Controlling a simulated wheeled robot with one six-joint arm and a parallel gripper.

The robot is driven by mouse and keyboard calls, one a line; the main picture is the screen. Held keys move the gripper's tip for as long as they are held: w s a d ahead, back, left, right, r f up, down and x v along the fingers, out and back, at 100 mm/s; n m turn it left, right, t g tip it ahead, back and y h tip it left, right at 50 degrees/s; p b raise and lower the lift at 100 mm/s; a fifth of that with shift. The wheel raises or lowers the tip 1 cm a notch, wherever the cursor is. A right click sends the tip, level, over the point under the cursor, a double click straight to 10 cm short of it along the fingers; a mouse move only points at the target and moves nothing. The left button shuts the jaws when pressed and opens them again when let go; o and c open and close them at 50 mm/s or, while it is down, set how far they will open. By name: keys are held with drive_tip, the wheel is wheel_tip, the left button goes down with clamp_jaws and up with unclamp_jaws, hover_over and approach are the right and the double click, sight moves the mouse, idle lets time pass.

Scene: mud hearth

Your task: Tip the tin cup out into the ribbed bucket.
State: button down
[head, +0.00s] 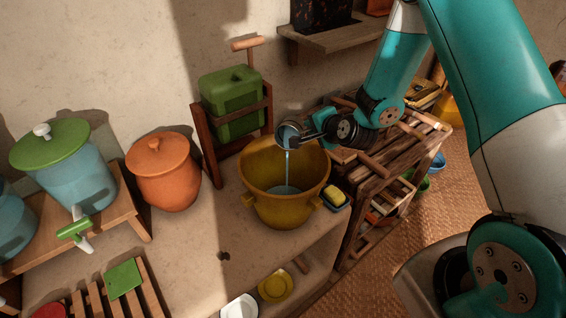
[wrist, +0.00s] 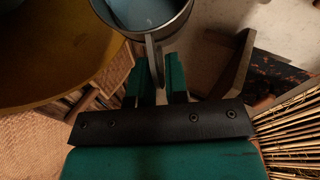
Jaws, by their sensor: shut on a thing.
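The tin cup (head: 289,133) is tilted over the yellow ribbed bucket (head: 262,203) in the head view. A thin pale-blue stream falls from the cup into the bucket, where blue liquid (head: 285,190) shows at the bottom. My gripper (head: 309,130) is just right of the cup, above the bucket's rim. In the wrist view the green fingers (wrist: 160,78) of my gripper are shut on the handle of the cup (wrist: 150,40). Blue liquid still shows inside the cup. The bucket's rim (wrist: 105,60) curves along the left of the wrist view.
The bucket stands on a pale ledge between an orange lidded pot (head: 163,178) and a wooden rack (head: 375,180). A green jerrycan (head: 231,103) in a wooden stand is behind it. A yellow sponge in a dish (head: 334,197) sits close to its right.

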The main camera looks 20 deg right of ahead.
drive_tip(key=shift+s+a+f+b, duration=0.15)
drive_tip(key=shift+s+a+b, duration=0.1)
drive_tip(key=shift+b, duration=0.15)
drive_tip(key=shift+s+a+r+n+t+h+b, duration=0.35)
drive_tip(key=shift+s+n+t+b, duration=0.15)
drive_tip(key=shift+t+b, duration=0.35)
idle(0.6)
